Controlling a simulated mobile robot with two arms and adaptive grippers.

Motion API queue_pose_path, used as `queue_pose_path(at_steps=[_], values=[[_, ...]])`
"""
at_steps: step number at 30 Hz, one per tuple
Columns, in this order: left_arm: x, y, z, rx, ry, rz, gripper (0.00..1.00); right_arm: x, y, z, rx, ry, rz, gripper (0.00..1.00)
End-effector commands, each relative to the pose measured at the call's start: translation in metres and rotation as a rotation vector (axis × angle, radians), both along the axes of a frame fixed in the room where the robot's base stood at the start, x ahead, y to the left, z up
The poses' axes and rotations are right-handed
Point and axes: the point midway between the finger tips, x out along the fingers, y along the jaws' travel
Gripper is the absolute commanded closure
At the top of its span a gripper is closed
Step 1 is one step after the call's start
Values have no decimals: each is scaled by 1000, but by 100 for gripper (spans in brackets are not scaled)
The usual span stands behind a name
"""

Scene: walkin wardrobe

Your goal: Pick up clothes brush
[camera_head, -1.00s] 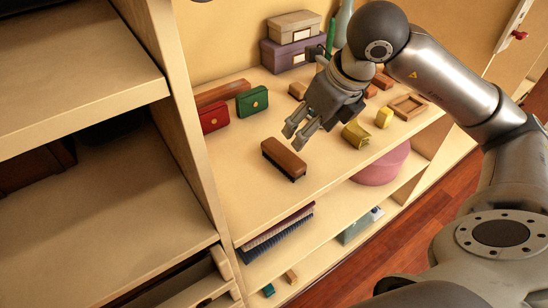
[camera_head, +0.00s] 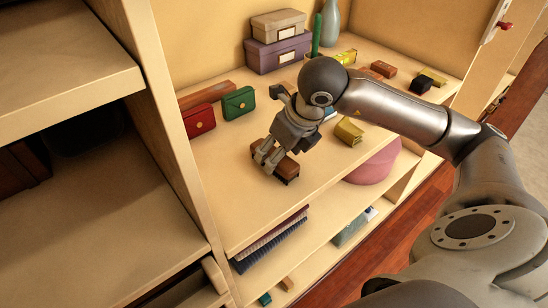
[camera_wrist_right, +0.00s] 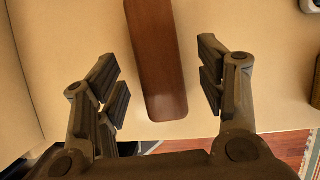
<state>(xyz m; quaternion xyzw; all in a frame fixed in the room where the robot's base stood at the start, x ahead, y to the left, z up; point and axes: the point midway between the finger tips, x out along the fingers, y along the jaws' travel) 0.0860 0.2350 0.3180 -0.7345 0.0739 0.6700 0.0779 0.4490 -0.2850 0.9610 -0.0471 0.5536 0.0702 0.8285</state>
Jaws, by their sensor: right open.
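The clothes brush (camera_head: 288,170) has a brown wooden back and dark bristles, and lies on the upper shelf near its front edge. In the right wrist view the brush (camera_wrist_right: 156,55) runs lengthwise between the fingers, with a gap on both sides. My right gripper (camera_head: 268,158) is over the brush and hides part of it. In the right wrist view the right gripper (camera_wrist_right: 160,80) is open, and neither finger touches the brush. My left gripper is not in view.
The red case (camera_head: 199,120) and green case (camera_head: 238,103) stand behind the brush to the left. The stacked boxes (camera_head: 278,47) are at the back. A wooden divider (camera_head: 160,110) rises at left.

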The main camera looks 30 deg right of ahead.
Motion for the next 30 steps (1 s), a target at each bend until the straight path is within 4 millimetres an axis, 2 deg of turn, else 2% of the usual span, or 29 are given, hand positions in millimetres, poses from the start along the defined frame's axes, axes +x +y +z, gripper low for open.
queue_pose_path(at_steps=[3, 6, 14, 25, 26, 30], values=[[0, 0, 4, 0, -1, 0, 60, 7, 2, -16, 1, 3, -1, 36], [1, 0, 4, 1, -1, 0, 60, 10, 3, -23, 1, 1, -1, 36], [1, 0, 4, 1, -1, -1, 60, 11, 3, -25, 0, 0, 0, 37], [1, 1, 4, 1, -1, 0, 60, 11, 3, -25, 0, -1, 0, 85], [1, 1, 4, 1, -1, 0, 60, 11, 3, -25, 0, -1, 0, 87], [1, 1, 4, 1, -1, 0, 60, 11, 3, -25, 0, -1, 0, 87]])
